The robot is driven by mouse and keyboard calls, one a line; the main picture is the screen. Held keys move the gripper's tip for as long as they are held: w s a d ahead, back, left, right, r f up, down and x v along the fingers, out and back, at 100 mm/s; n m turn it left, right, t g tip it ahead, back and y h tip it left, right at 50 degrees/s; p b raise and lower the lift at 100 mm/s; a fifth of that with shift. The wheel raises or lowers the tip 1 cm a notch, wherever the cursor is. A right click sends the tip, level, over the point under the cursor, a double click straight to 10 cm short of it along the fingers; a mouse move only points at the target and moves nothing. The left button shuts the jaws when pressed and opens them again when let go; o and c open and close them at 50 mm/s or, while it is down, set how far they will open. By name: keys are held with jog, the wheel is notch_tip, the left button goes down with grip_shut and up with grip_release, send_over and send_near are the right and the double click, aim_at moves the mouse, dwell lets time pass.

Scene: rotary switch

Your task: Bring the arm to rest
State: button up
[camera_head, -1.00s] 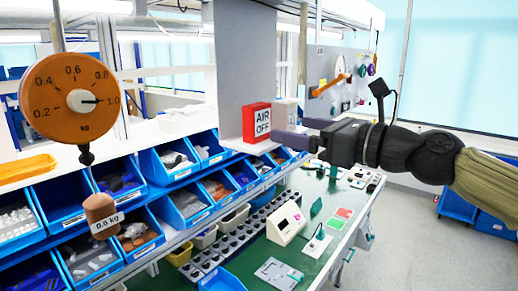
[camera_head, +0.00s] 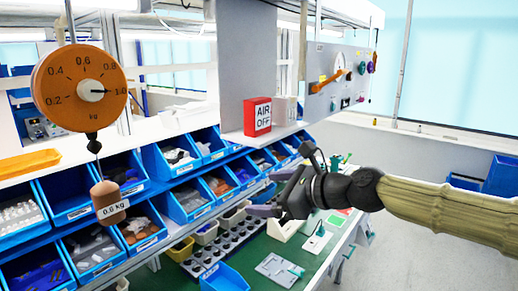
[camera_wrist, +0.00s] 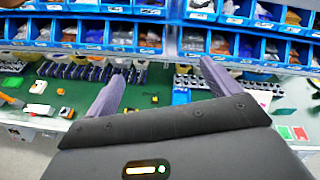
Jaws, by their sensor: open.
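My gripper (camera_head: 272,193) is open and empty, pointing left over the green workbench (camera_head: 240,262) in front of the blue bins. My arm reaches in from the right edge. In the wrist view my gripper (camera_wrist: 162,72) shows two spread purple fingers with nothing between them, facing the bins and bench. A wall panel (camera_head: 345,62) with an orange lever (camera_head: 331,82) and coloured knobs (camera_head: 372,63) stands behind and above the arm, apart from the gripper. The knob settings are too small to tell.
A red AIR OFF sign (camera_head: 257,117) stands on the shelf edge. Blue bins (camera_head: 185,200) line the rack. A round orange scale (camera_head: 80,88) hangs at left with a 0.6 kg weight (camera_head: 108,202). Free floor (camera_head: 400,260) lies at right.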

jog(key=s+f+n+g+h+b, duration=0.1)
jog(key=f+n+g+h, duration=0.15)
jog(key=f, duration=0.65)
jog(key=s+f+n+g+h+b, duration=0.15)
jog(key=f+n, duration=0.25)
jog(key=f, duration=0.5)
jog(key=s+f+n+g+h, duration=0.1)
jog(key=f+n+h, duration=0.15)
jog(key=f, duration=0.65)
jog(key=s+d+f+n+h+b, duration=0.3)
jog(key=s+d+f+n+h, duration=0.2)
jog(key=s+d+n, duration=0.7)
notch_tip(320, 180, down, 2)
jog(key=shift+s+d+f+n+g, duration=0.2)
jog(key=shift+d+n+g, duration=0.1)
jog(key=shift+d, duration=0.2)
jog(key=shift+s, duration=0.1)
